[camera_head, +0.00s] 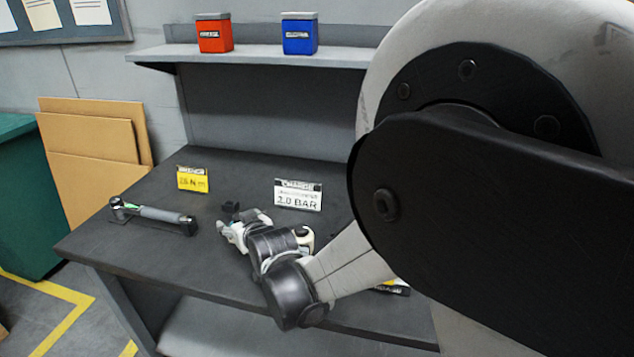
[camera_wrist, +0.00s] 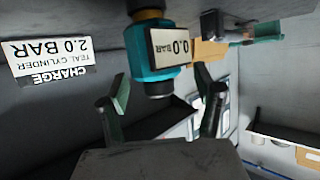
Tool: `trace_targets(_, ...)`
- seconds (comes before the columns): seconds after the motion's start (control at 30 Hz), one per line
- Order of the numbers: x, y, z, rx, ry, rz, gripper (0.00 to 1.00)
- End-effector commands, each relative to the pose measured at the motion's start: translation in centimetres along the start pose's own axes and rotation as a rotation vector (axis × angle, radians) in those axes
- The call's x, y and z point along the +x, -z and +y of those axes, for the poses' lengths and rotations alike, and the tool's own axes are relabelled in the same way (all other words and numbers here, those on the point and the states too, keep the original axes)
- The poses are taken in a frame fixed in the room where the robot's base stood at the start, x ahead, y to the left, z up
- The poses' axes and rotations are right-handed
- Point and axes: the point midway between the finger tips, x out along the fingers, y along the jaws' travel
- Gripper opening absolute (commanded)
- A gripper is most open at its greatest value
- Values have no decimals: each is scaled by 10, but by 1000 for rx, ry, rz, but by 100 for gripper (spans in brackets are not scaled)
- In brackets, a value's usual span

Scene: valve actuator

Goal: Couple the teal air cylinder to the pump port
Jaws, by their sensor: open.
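In the wrist view, a teal cylinder (camera_wrist: 147,63) with a brass collar and a white 0.0 BAR label is ahead of my gripper (camera_wrist: 162,90). Its near end shows between my open fingertips, with visible gaps on both sides. I cannot tell how deep it sits between them. In the head view my gripper (camera_head: 232,228) is low over the dark bench, and I cannot make out the cylinder there. A white sign (camera_head: 298,195) reads CHARGE and 2.0 BAR; the wrist view shows it (camera_wrist: 50,62) upside down, naming the teal cylinder. I cannot identify the pump port.
A red box (camera_head: 214,35) and a blue box (camera_head: 299,35) sit on the shelf above. My arm hides the bench's right side.

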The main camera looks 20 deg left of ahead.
Motion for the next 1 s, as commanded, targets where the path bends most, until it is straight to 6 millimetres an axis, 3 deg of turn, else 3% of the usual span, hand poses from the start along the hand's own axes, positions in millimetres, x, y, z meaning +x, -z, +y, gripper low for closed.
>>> trace_targets(0.27,3,0,1,0,-1,0,65)
trace_targets(0.73,3,0,2,0,-2,0,4)
trace_targets(1.0,2,2,2,0,-2,0,4)
